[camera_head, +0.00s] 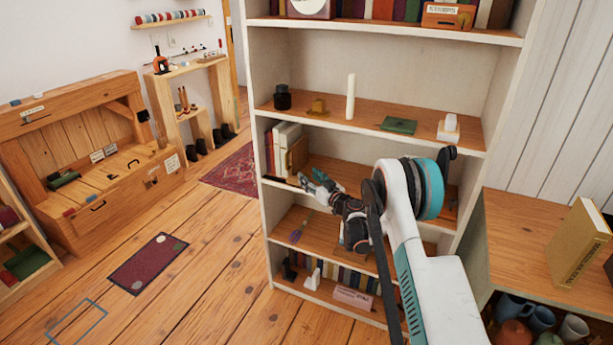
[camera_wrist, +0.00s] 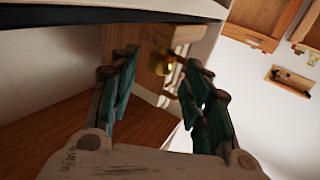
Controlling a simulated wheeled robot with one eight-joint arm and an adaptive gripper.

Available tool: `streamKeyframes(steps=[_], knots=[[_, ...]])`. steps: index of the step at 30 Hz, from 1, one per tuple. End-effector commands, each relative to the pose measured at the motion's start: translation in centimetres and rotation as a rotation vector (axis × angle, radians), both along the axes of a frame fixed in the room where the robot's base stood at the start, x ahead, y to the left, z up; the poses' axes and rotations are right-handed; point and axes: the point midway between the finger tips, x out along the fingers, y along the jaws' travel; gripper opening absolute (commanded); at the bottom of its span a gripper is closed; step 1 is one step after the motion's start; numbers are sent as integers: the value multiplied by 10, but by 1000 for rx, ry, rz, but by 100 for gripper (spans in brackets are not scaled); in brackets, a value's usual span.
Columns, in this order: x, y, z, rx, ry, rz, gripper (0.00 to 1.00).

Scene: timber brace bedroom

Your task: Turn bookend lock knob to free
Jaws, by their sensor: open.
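The wooden bookend (camera_head: 297,155) stands at the end of a few upright books (camera_head: 282,150) on the middle shelf in the head view. In the wrist view, the bookend's wooden face (camera_wrist: 149,84) carries a brass knob (camera_wrist: 165,63). My gripper (camera_head: 314,181) reaches into this shelf bay, close to the bookend. In the wrist view, my gripper (camera_wrist: 161,60) is open, with the knob showing between its two fingertips. I cannot tell whether either finger touches the knob. Its lock marks are too small to read.
The white bookcase's shelf above (camera_head: 362,122) holds a candle (camera_head: 350,97) and small items. Its side panel (camera_head: 258,135) stands left of the books. A cabinet (camera_head: 530,225) with a yellow book stands at right. Floor (camera_head: 215,255) is open at left.

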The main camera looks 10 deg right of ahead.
Motion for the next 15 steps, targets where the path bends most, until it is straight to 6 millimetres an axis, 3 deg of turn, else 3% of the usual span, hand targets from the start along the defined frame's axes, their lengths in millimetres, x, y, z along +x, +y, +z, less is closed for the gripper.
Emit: streamKeyframes(steps=[9,15], knots=[[-58,-26,0,0,0,-3,44],[-77,-33,0,0,0,-2,44]])
